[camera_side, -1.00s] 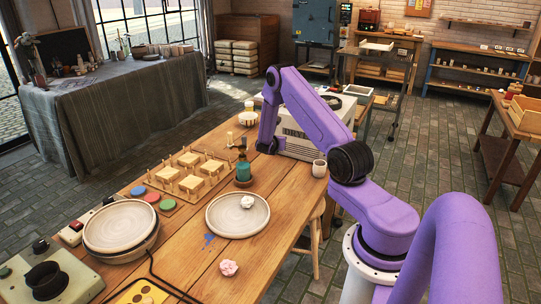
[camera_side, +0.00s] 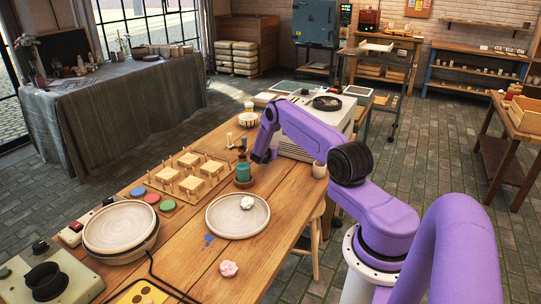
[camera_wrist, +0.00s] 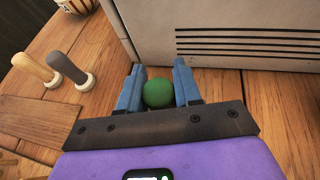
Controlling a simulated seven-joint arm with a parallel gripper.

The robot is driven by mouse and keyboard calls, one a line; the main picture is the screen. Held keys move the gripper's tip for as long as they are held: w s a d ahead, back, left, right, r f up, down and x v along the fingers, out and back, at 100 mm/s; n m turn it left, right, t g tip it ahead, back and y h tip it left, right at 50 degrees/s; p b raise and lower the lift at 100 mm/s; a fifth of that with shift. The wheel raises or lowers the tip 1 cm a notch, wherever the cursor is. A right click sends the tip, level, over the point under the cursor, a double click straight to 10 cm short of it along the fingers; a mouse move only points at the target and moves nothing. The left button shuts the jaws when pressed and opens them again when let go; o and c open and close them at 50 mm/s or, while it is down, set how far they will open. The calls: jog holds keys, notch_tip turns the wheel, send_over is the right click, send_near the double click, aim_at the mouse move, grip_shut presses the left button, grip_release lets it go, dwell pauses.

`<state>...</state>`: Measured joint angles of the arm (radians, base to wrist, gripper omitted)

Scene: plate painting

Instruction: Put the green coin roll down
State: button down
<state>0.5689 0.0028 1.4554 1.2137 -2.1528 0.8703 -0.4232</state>
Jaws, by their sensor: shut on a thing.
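The green coin roll (camera_wrist: 158,94) shows in the wrist view as a round green end between the two blue fingers. My gripper (camera_wrist: 158,80) is shut on it, with one finger on each side. In the side view my gripper (camera_side: 262,157) is low over the wooden table, behind a teal jar and in front of the white machine. The roll cannot be made out there. I cannot tell whether its lower end touches the table.
The white machine (camera_wrist: 230,30) stands close ahead of the fingers. Two handled tools (camera_wrist: 62,68) stand to their left. The teal jar (camera_side: 243,173), a small cup (camera_side: 319,169) and a large plate (camera_side: 237,222) are on the table. Wood beside the fingers is bare.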

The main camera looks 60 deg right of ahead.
jog(key=shift+f, duration=1)
jog(key=shift+f, duration=0.1)
jog(key=c, duration=0.8)
grip_release()
jog(key=v, duration=0.3)
jog(key=shift+r, duration=3.6)
